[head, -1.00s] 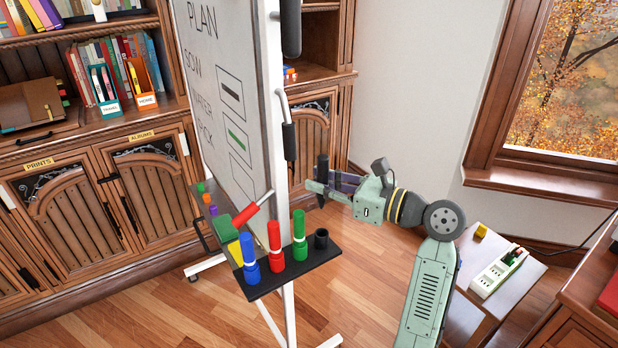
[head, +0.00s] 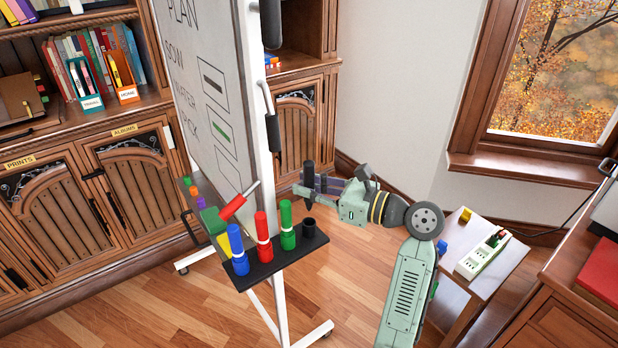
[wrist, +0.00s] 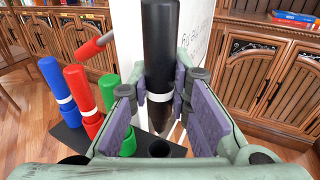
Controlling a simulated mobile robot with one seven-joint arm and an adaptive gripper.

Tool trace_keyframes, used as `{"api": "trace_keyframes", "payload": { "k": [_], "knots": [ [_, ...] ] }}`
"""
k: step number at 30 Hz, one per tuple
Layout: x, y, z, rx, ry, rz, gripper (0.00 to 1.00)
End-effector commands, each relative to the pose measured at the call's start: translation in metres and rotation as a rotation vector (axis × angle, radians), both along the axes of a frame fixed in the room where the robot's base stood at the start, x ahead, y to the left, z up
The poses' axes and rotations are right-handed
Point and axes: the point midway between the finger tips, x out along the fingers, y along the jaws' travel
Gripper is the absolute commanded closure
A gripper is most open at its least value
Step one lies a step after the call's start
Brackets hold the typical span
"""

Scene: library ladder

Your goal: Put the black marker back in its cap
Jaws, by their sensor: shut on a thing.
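My gripper (head: 312,190) is shut on the black marker (head: 309,174) and holds it upright, just above and a little right of the tray's right end. In the wrist view the black marker (wrist: 160,50) stands between the purple finger pads, with a white band low on it and its dark lower end pointing down. The black cap (head: 308,228) is an open, empty socket at the right end of the black tray (head: 268,268). In the wrist view the cap (wrist: 159,148) shows below the marker, nearer the camera. The marker's tip is apart from it.
Green (head: 287,225), red (head: 263,228) and blue (head: 238,250) markers stand in the tray left of the cap. A red-handled tool (head: 233,207) is beside the whiteboard (head: 205,90). A small table with a power strip (head: 482,254) is at right.

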Motion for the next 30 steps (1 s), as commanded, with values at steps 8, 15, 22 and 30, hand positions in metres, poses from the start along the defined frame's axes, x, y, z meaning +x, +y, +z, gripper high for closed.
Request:
{"api": "trace_keyframes", "payload": {
  "k": [8, 15, 22, 30],
  "knots": [
    [0.000, 0.000, -0.019, 0.001, 0.001, 0.001, 1.00],
    [0.000, 0.000, -0.023, 0.000, 0.000, 0.001, 1.00],
    [0.000, 0.000, -0.022, 0.000, 0.000, 0.000, 1.00],
    [0.000, 0.000, -0.022, 0.000, 0.000, 0.000, 1.00]
  ]
}}
